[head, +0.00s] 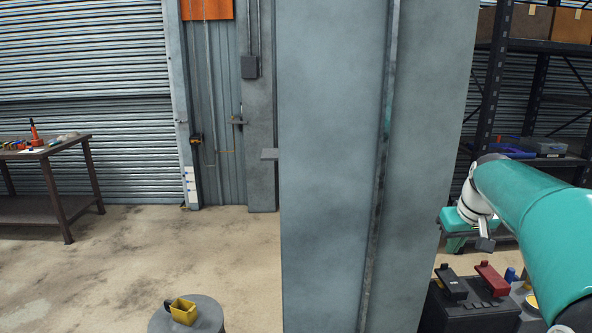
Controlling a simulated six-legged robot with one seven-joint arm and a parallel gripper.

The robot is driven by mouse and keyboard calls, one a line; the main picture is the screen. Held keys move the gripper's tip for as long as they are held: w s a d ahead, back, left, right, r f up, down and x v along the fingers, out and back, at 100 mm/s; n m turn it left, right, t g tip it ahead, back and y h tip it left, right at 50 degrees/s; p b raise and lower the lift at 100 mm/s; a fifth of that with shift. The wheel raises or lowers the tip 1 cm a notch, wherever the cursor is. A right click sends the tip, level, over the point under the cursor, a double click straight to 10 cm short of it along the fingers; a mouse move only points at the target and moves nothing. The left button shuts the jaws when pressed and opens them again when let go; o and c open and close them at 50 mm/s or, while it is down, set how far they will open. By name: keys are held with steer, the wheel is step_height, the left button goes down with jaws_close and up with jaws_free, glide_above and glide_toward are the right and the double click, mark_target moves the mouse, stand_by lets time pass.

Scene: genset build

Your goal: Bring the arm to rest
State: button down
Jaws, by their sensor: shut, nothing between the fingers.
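My teal arm (530,210) comes in from the right edge and reaches away from me. Past its far end are a white joint and a smaller teal part. My gripper (485,244) shows small and grey below the white joint. It is shut and empty, above and behind a dark box. Its fingertips are too small to make out clearly.
A tall grey panel (330,150) fills the middle. The dark box (468,312) with black and red blocks on top stands low at right. A yellow container (183,311) sits on a round grey stand (205,318). A workbench (50,165) stands at left; the floor between is clear.

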steer(key=s+a+f, duration=0.3)
steer(key=s+a, duration=0.6)
steer(key=s, duration=0.4)
steer(key=s+a+f+t, duration=0.1)
steer(key=s+a+f, duration=0.2)
steer(key=s+a, duration=0.7)
steer(key=s, duration=0.3)
steer(key=shift+s+a+f, duration=0.15)
steer(key=shift+s+a, duration=0.05)
steer(key=shift+a, duration=0.05)
